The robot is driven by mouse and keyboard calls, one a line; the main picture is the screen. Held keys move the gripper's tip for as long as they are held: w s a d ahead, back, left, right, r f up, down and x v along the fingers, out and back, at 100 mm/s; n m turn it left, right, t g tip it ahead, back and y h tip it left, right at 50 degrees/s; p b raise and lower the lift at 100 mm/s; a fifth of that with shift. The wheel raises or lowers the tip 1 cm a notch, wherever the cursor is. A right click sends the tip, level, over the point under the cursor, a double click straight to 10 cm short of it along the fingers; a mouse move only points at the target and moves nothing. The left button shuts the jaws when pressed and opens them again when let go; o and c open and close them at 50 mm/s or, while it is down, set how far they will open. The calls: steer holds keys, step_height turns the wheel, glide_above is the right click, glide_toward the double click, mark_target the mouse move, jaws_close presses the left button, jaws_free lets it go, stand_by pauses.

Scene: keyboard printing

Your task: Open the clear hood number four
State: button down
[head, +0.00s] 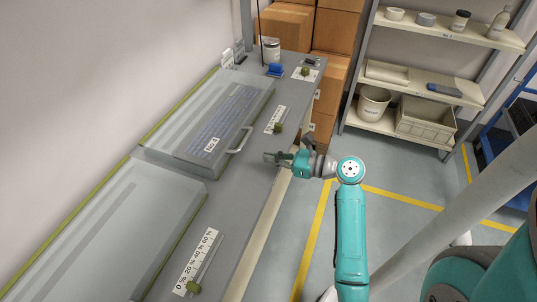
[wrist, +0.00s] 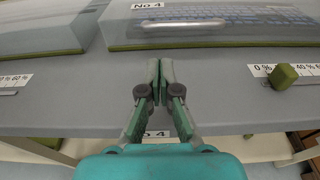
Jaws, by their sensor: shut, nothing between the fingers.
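The clear hood number four (head: 180,118) lies shut and flat on the bench in the head view, over a grey-blue keyboard (head: 222,118). Its "No 4" label (head: 212,145) is white and a pale handle (head: 241,141) sticks out from its near right edge. In the wrist view my gripper (wrist: 160,84) is shut and empty.
A second clear hood (head: 105,235) lies nearer on the left. Slider scales with green knobs, one knob (head: 277,128) beside hood four and another (head: 192,287) nearer, lie along the bench (head: 232,195). Shelves (head: 420,85) and cardboard boxes (head: 285,25) stand behind.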

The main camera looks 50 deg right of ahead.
steer(key=x, duration=0.8)
steer(key=shift+w, duration=0.1)
steer(key=shift+r, duration=0.1)
